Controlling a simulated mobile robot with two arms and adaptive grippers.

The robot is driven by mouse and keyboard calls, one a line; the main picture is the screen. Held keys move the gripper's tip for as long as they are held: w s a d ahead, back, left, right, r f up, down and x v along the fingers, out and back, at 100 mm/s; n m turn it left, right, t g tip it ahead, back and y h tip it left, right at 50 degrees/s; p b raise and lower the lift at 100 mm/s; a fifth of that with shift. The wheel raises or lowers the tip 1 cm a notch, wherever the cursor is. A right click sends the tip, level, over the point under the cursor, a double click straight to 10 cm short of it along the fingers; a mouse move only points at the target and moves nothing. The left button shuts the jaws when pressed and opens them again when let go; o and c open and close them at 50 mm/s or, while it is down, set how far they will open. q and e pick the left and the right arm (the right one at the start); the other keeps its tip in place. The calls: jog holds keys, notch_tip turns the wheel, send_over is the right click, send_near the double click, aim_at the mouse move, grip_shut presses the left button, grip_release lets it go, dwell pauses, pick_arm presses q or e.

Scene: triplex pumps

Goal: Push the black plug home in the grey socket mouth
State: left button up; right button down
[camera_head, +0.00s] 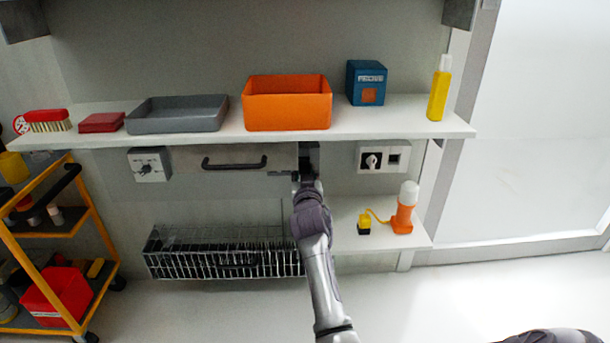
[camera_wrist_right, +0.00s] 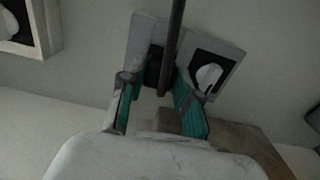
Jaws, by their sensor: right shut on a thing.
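My right gripper (camera_wrist_right: 158,102) is shut on a black plug (camera_wrist_right: 152,70), seen between its teal pads in the right wrist view. A dark cable (camera_wrist_right: 173,40) runs up from there, in front of a light grey wall panel (camera_wrist_right: 142,32). The plug sits in front of the panel's left half, where it covers the socket mouth; I cannot tell how deep it is. A black square with a white knob (camera_wrist_right: 208,76) is on the panel's right half. In the head view my right gripper (camera_head: 306,162) is under the shelf and hides this panel. My left gripper is not in view.
The shelf (camera_head: 400,124) just above carries an orange bin (camera_head: 287,105) and a grey tray (camera_head: 177,115). A black handle (camera_head: 234,165) is left of my gripper. Another switch panel (camera_head: 383,157) is to its right. A wire basket (camera_head: 220,262) hangs below left.

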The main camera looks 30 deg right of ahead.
jog(key=shift+w+d, duration=0.25)
jog(key=shift+w, duration=0.15)
jog(key=c, duration=0.7)
grip_release()
jog(key=v, duration=0.7)
jog(key=shift+s+a, duration=0.1)
jog(key=shift+s, duration=0.1)
jog(key=shift+f, duration=0.1)
